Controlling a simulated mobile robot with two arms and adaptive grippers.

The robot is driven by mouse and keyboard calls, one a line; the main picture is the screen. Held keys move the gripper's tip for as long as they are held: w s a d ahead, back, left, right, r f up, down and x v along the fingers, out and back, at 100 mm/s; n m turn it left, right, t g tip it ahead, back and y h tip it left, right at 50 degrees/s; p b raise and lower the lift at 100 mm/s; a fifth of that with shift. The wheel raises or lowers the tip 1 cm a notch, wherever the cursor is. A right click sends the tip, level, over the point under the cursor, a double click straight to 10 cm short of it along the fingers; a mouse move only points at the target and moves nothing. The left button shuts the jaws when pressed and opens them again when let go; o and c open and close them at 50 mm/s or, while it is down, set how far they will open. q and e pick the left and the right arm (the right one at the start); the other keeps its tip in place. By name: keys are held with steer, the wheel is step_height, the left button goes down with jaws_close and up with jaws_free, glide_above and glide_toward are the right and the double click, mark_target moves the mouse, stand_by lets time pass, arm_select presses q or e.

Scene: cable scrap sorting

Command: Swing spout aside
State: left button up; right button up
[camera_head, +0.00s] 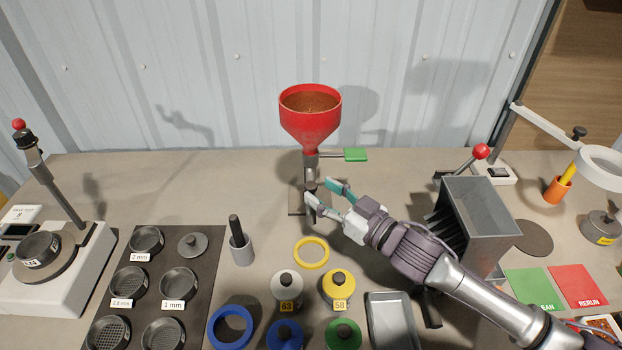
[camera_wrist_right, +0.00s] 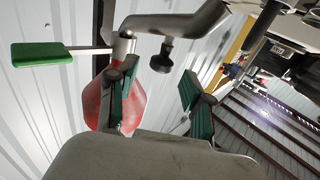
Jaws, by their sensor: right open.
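A red funnel (camera_head: 311,120) filled with brown granules stands at the back middle of the bench; part of it shows behind a finger in the right wrist view (camera_wrist_right: 98,105). The grey metal spout (camera_head: 310,172) is below it, its lower end partly hidden by my fingers. In the wrist view the spout looks like a bent pipe (camera_wrist_right: 180,22) with a black knob (camera_wrist_right: 162,55). A green tab (camera_head: 356,154) on a thin rod sticks out to the right under the funnel. My right gripper (camera_head: 318,191) is open and empty, close to the spout's lower end; contact is unclear. My left gripper is out of view.
A yellow ring (camera_head: 312,253) and several coloured weights lie in front of the funnel. A grey cup with a dark rod (camera_head: 240,245) and a dark mat with sieves (camera_head: 208,270) are to the left.

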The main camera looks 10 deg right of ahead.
mark_target(315, 188)
steer(key=shift+p+x, duration=0.3)
steer(key=shift+x, duration=1.6)
jaws_close()
